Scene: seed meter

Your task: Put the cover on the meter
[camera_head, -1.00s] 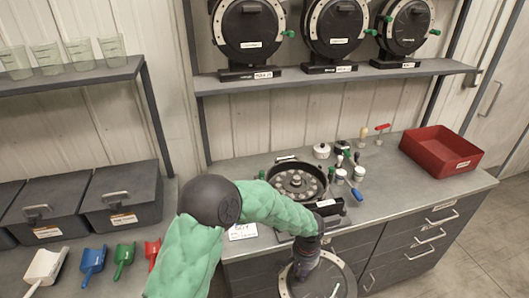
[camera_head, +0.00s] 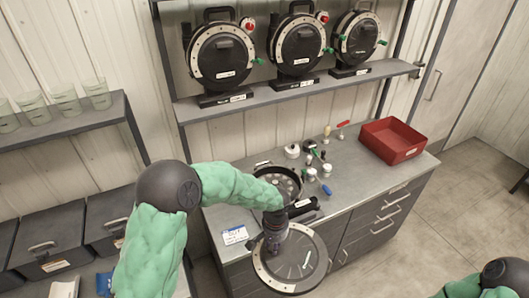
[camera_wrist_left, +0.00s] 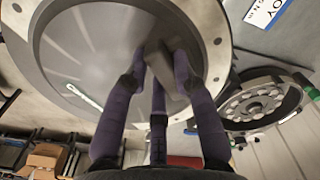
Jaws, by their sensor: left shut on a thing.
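The cover (camera_head: 308,264), a dark round disc with a pale rim, is in my left gripper (camera_head: 276,244). The gripper is shut on a raised grip at the disc's middle. The cover is in front of the counter's front edge, apart from the meter. In the left wrist view, the cover (camera_wrist_left: 85,50) fills the upper left and the fingers (camera_wrist_left: 163,62) close on its grip. The open meter (camera_head: 290,178) sits on the counter, partly hidden behind my left arm. Its ring of round holes (camera_wrist_left: 250,103) shows at right in the wrist view. My right gripper is out of view.
Small bottles and tools, including a blue-handled one (camera_head: 325,188), stand right of the meter. A red bin (camera_head: 393,140) is at the counter's right end. A label card (camera_head: 235,235) lies at the front left. Several closed round meters (camera_head: 222,55) stand on the shelf above.

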